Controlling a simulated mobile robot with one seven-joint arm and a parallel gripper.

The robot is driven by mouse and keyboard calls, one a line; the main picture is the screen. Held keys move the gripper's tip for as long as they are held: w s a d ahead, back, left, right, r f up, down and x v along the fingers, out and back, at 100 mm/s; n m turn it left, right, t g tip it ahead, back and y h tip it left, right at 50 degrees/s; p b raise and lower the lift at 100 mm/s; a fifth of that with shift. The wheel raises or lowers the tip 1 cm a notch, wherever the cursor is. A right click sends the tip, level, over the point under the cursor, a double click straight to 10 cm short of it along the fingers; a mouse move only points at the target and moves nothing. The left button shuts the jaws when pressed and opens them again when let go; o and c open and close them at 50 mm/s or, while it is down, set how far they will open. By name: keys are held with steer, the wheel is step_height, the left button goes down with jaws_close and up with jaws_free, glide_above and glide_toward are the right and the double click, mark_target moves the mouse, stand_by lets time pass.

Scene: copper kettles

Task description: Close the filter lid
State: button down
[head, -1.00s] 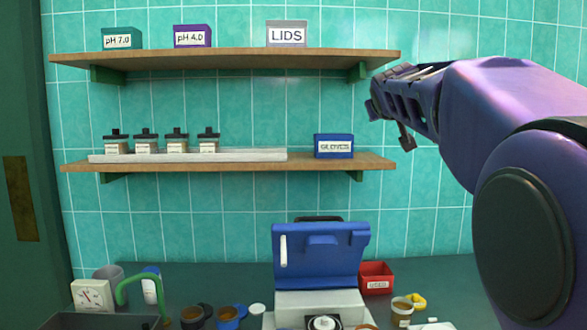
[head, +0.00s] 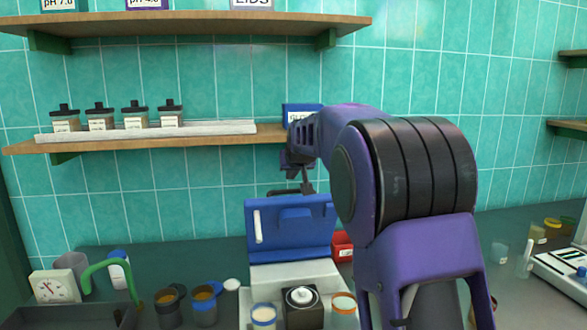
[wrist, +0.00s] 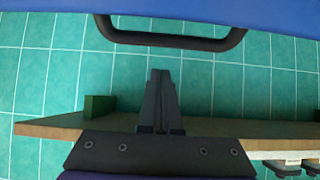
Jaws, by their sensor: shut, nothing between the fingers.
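The filter lid (head: 290,226) is blue and stands raised and open at the back of the white filter unit (head: 290,274). A white bar shows on the left of its inner face. In the wrist view the lid's blue edge (wrist: 160,14) runs along the top, with its dark handle (wrist: 170,40) below it. My gripper (wrist: 161,74) is shut and empty, its fingertips pointing at the handle and apart from it in the picture. In the head view my gripper (head: 296,188) is just above the lid's top edge, partly hidden by my arm.
A shelf (head: 20,146) with several small bottles and a blue gloves box (head: 298,112) is on the wall behind. Cups (head: 203,307), a green tap (head: 110,270) and a dial (head: 52,286) stand left of the unit. A red box (head: 342,246) is right of the lid.

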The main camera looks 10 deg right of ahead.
mark_target(293, 190)
steer(key=shift+s+f+b, duration=0.3)
steer(key=shift+s+f, duration=0.8)
steer(key=shift+s, duration=0.05)
steer(key=shift+s+f, duration=0.1)
steer(key=shift+s, duration=0.05)
